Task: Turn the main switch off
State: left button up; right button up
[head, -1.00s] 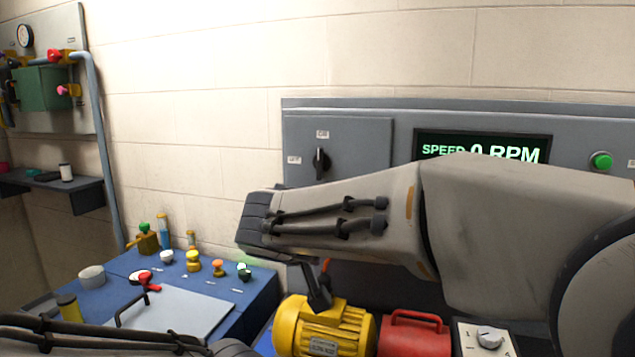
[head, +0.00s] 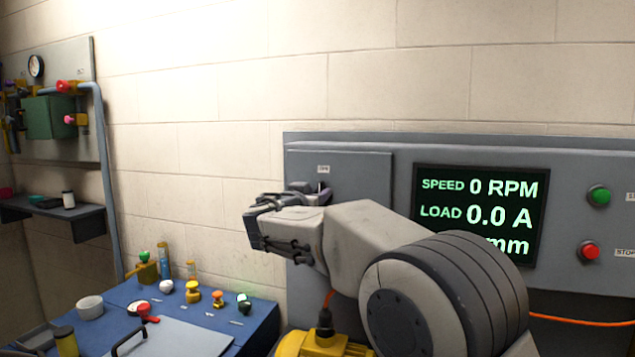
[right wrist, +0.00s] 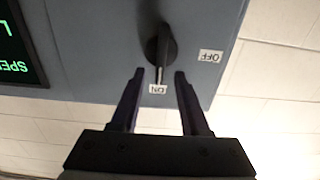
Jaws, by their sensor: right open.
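The main switch is a black rotary knob (right wrist: 160,48) on a grey panel, seen in the right wrist view. Its pointer is turned toward the ON label (right wrist: 157,89); the OFF label (right wrist: 211,56) sits to one side. My right gripper (right wrist: 159,73) is open, with one finger on each side of the pointer's end. I see no clear contact with the knob. In the head view my right gripper (head: 300,198) is in front of the switch box (head: 362,172) and hides most of the knob. My left gripper is not in view.
A display (head: 480,212) reads 0 RPM and 0.0 A. Green (head: 599,196) and red (head: 588,251) buttons are to its right. A yellow motor (head: 320,344) is below my right arm. A blue bench (head: 250,325) with small parts stands at the lower left.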

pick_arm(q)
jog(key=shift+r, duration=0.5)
pick_arm(e)
jog(key=shift+x, duration=0.8)
grip_shut()
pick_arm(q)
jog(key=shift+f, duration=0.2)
pick_arm(e)
jog(key=shift+f, duration=0.15)
pick_arm(q)
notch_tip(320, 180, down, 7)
jog(key=b, duration=0.7)
pick_arm(e)
jog(key=n, duration=0.6)
jog(key=a+f+n, duration=0.1)
jog(key=n, duration=0.5)
jog(key=a+f+n, duration=0.1)
jog(key=n, duration=0.4)
jog(key=shift+w+n, duration=0.3)
jog(key=shift+n, duration=0.1)
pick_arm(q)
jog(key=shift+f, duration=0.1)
